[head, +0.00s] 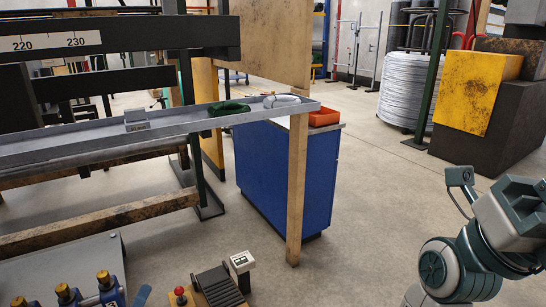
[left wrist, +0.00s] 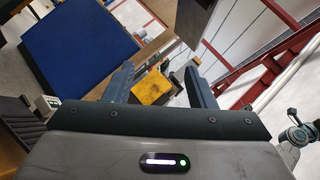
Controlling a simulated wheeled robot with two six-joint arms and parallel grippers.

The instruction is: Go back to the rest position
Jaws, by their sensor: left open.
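The task names no object to handle. My left gripper (left wrist: 157,76) shows in the left wrist view with its two dark fingers apart. Nothing is held between them, and the far floor and a yellow block show through the gap. In the head view I cannot make out the left gripper clearly. Part of one of my arms, grey and dark green, fills the lower right of the head view. I see no right gripper jaws in either view.
A blue cabinet (head: 285,180) stands behind a wooden post (head: 297,190). A long metal tray (head: 80,142) crosses the left. A small white display box (head: 241,262) and blue yellow-capped parts (head: 108,288) are at the bottom. A yellow block (head: 476,90) stands right. Floor between is clear.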

